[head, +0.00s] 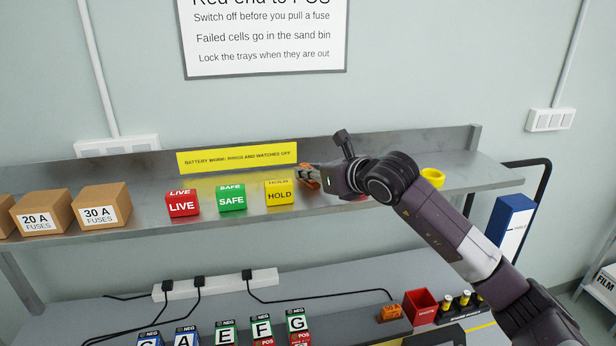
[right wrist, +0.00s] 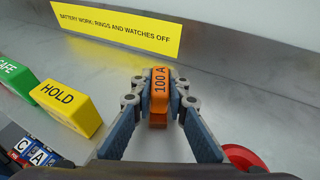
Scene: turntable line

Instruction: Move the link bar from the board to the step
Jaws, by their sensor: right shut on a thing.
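My right gripper (head: 314,178) reaches in from the right over the raised metal shelf (head: 120,205), just right of the yellow HOLD block (head: 279,194). It is shut on an orange bar marked 100 A (right wrist: 159,84), which I take to be the link bar. The bar sits between the fingertips in the right wrist view; in the head view only a little orange shows past the fingers. I cannot tell whether the bar touches the shelf. Another orange piece (head: 390,313) lies on the lower bench. My left gripper is not in view.
The shelf also holds a green SAFE block (head: 231,198), a red LIVE block (head: 182,204), fuse boxes (head: 103,208) and a yellow ring (head: 433,176). A red round thing (right wrist: 243,158) is close to the gripper. Below are a red bin (head: 421,306), lettered cells and a power strip (head: 222,285).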

